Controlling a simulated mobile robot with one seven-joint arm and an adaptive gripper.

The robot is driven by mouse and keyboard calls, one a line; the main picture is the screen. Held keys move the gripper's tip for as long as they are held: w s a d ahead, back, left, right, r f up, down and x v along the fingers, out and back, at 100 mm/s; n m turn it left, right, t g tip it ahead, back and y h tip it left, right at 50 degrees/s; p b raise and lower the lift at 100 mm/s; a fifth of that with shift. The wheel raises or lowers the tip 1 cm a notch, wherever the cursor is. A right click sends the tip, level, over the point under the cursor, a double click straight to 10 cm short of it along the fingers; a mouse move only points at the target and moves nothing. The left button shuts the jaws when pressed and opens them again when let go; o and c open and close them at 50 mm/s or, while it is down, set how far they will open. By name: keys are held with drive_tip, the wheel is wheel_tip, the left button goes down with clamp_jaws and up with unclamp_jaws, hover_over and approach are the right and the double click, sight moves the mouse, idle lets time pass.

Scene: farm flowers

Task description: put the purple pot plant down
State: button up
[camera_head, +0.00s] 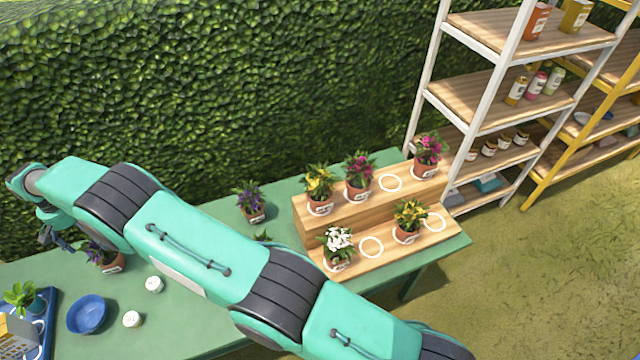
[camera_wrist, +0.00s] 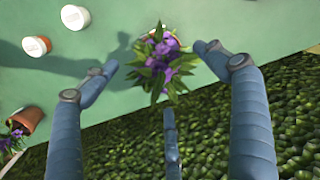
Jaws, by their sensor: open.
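A purple pot plant (camera_head: 103,254) in a terracotta pot appears to stand on the green table (camera_head: 205,325), partly hidden by my arm. My gripper (camera_head: 62,241) is just left of it in the head view. In the wrist view the purple flowers and leaves (camera_wrist: 163,62) show beyond and between the spread fingers of my gripper (camera_wrist: 158,66), and its pot is mostly hidden. The fingers are open with gaps to the plant. A second purple plant (camera_head: 250,203) stands farther right on the table; it also shows at the left edge of the wrist view (camera_wrist: 16,140).
Two white jars (camera_head: 153,284) (camera_head: 131,319) and a blue bowl (camera_head: 87,314) stand near the plant. A blue tray (camera_head: 45,330) is at the left. A wooden stepped stand (camera_head: 305,237) holds several potted flowers and bare white rings. A hedge (camera_head: 250,80) rises behind.

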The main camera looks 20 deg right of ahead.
drive_tip(key=w+d+r+t, duration=0.1)
drive_tip(key=w+d+r, duration=0.1)
drive_tip(key=d+r, duration=0.9)
drive_tip(key=w+d+r, duration=0.2)
drive_tip(key=d+r, duration=0.7)
drive_tip(key=r, duration=0.4)
drive_tip(key=s+d+r+m+t+y, duration=0.1)
drive_tip(key=s+d+r, duration=0.3)
drive_tip(key=d+r, duration=0.55)
drive_tip(key=s+d+r+m+t, duration=0.1)
drive_tip(key=s+d+r, duration=0.3)
drive_tip(key=d+r, duration=0.55)
drive_tip(key=s+d+r+t, duration=0.1)
drive_tip(key=s+d+r, duration=0.1)
drive_tip(key=s+d, duration=0.7)
drive_tip(key=s+d+r, duration=0.2)
drive_tip(key=s+d, duration=0.6)
drive_tip(key=d, duration=0.3)
drive_tip(key=s+d+f, duration=0.2)
drive_tip(key=s+d, duration=0.1)
drive_tip(key=s, duration=0.4)
drive_tip(key=s+d+f+m+t, duration=0.1)
drive_tip(key=s+d+f, duration=0.1)
drive_tip(key=s+d, duration=0.2)
drive_tip(key=s+d+f+h, duration=0.1)
drive_tip(key=s+d+f, duration=0.2)
drive_tip(key=s, duration=0.7)
drive_tip(key=shift+d+m+t, duration=0.3)
drive_tip(key=shift+d, duration=0.4)
